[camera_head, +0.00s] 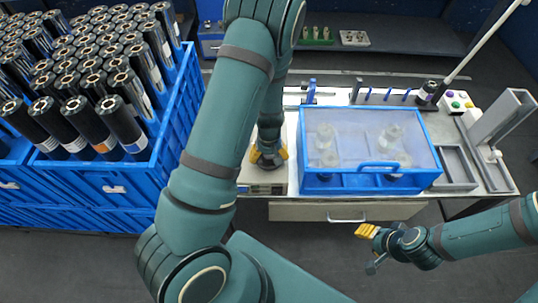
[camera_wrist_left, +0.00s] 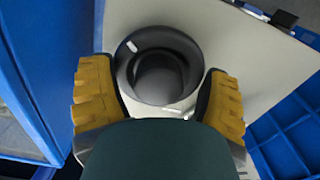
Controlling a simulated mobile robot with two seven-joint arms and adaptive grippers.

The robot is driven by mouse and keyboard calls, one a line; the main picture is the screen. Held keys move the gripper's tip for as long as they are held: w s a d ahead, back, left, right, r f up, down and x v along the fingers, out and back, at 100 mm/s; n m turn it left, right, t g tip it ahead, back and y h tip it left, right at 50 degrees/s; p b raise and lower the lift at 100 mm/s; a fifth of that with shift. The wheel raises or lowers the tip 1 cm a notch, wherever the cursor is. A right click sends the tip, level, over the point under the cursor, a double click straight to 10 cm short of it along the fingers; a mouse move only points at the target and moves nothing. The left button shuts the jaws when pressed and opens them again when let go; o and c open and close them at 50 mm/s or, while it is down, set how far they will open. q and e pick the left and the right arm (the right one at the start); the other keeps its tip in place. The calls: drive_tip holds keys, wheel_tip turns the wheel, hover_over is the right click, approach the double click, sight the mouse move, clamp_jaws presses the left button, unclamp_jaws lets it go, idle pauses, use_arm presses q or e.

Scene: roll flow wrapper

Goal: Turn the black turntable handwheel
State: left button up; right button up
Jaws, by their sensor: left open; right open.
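The black turntable handwheel (camera_wrist_left: 188,52) shows in the left wrist view as a dark round ring with a hollow centre and a small white mark on its upper left rim. It sits on a pale flat surface. My left gripper (camera_head: 268,156) points down over the pale worktop, left of the blue-framed box. In the left wrist view its yellow fingers (camera_wrist_left: 160,85) are spread, one on each side of the handwheel. I cannot tell whether they touch it. In the head view the gripper hides the handwheel. My right gripper (camera_head: 366,232) is open and empty, in front of the bench drawer.
The blue-framed clear-lidded box (camera_head: 370,130) stands close to the right of my left gripper. Blue crates (camera_head: 172,120) of black rolls (camera_head: 118,122) stand at the left. A control box with coloured buttons (camera_head: 456,101) and grey trays (camera_head: 456,166) are at the right.

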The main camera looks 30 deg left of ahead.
use_arm(q)
drive_tip(key=shift+r, duration=0.15)
wheel_tip(320, 180, up, 12)
idle(0.4)
idle(0.3)
drive_tip(key=shift+m+g, duration=0.3)
drive_tip(key=shift+m, duration=0.4)
drive_tip(key=s+f, duration=0.1)
drive_tip(key=f, duration=0.1)
drive_tip(key=s+d+f, duration=0.1)
drive_tip(key=s+f, duration=0.1)
drive_tip(key=f, duration=0.1)
drive_tip(key=s+f, duration=0.1)
drive_tip(key=f, duration=0.2)
drive_tip(key=shift+s+d+f, duration=0.15)
drive_tip(key=s+d+f+m+h, duration=0.3)
drive_tip(key=s+d+f+h, duration=0.1)
drive_tip(key=s+d+f, duration=0.8)
drive_tip(key=w+d+r+m+t+b, duration=0.1)
drive_tip(key=w+d+r+t+b, duration=0.1)
drive_tip(key=w, duration=0.5)
drive_tip(key=shift+w+d+r+m+t+b, duration=0.4)
drive_tip(key=shift+d+r+b, duration=0.3)
drive_tip(key=shift+d+b, duration=0.25)
